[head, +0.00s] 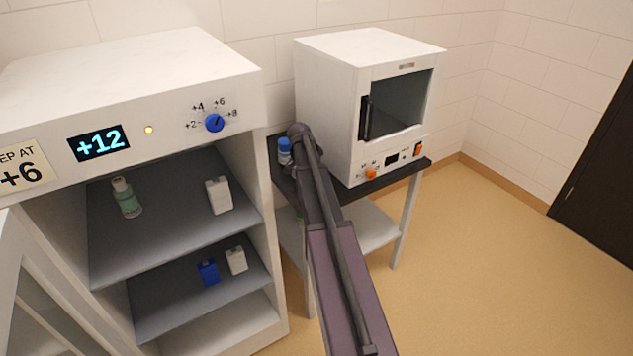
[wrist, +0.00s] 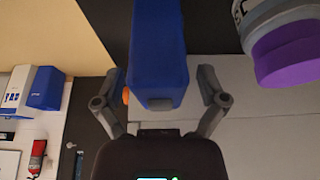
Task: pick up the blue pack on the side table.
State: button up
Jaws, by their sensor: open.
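The blue pack (wrist: 158,45) shows large in the wrist view, a tall blue block with a short grey-blue end at its lower edge. My gripper (wrist: 160,76) is open, one finger to each side of the pack, with a visible gap on both sides. The fingers do not grip it. The dark-topped side table (head: 378,178) stands right of the white cabinet.
A white oven (head: 325,100) fills the table's right. Another blue pack (head: 208,272) is on the cabinet's lower shelf.

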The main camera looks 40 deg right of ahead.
grip_shut()
dwell(0.4)
jog(key=shift+r, duration=0.15)
notch_tip(320, 180, up, 3)
jog(key=p, duration=0.3)
jog(key=shift+r+p, duration=0.15)
jog(key=shift+p, duration=0.15)
jog(key=s+a, duration=0.3)
jog(key=s, duration=0.4)
jog(key=s+a+r+p, duration=0.1)
jog(key=s+a, duration=0.3)
jog(key=s, duration=0.3)
jog(key=shift+a+r, duration=0.2)
jog(key=shift+a, duration=0.05)
